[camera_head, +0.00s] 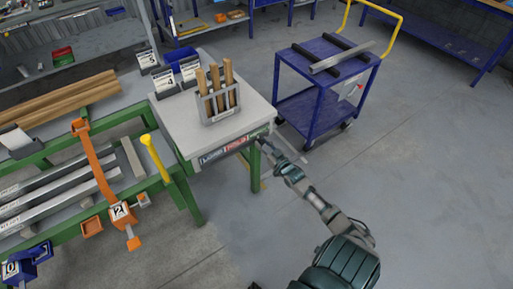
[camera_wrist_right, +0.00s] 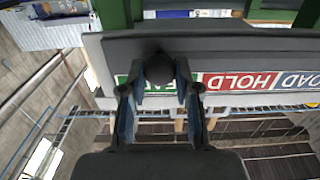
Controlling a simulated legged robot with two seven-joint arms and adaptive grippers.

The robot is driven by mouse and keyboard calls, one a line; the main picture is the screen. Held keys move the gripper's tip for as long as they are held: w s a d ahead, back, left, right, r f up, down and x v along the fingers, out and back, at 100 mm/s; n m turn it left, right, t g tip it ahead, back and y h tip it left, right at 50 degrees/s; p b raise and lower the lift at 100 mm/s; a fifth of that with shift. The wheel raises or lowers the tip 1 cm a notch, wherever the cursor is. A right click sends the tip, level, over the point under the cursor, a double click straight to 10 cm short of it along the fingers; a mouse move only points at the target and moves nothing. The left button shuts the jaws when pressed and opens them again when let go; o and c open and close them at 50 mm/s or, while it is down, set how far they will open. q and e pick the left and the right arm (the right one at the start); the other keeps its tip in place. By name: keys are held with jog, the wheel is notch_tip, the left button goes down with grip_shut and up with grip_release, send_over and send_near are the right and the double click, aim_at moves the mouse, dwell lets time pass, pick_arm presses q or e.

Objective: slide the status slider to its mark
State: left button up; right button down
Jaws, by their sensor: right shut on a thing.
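The status slider board is a dark rail (camera_wrist_right: 240,45) with a blue LOAD label (camera_wrist_right: 299,80), a red HOLD label (camera_wrist_right: 238,82) and a green label (camera_wrist_right: 150,87), whose word is mostly hidden. It appears upside down in the right wrist view. In the head view the label strip (camera_head: 234,147) runs along the front edge of the small table. My right gripper (camera_head: 265,144) is at the strip's green end. In the wrist view its fingers (camera_wrist_right: 160,88) are shut on the dark round slider knob (camera_wrist_right: 159,67), in front of the green label. My left gripper is not in view.
The grey tabletop (camera_head: 183,121) holds a rack of wooden-handled tools (camera_head: 218,92) and number cards. A green bench (camera_head: 75,235) with metal bars and an orange clamp (camera_head: 95,165) stands left. A blue cart (camera_head: 310,104) stands behind right. The floor at right is clear.

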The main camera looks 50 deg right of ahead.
jog(key=shift+s+d+f, duration=0.2)
jog(key=shift+d+f, duration=0.15)
jog(key=shift+d, duration=0.1)
jog(key=c, duration=1)
grip_release()
jog(key=shift+c, duration=0.2)
jog(key=shift+o, duration=1)
jog(key=shift+d+f, duration=0.1)
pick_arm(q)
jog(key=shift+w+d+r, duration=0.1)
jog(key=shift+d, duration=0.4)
pick_arm(e)
jog(key=shift+w, duration=0.1)
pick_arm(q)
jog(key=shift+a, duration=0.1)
pick_arm(e)
jog(key=v, duration=1.2)
jog(key=shift+d, duration=0.15)
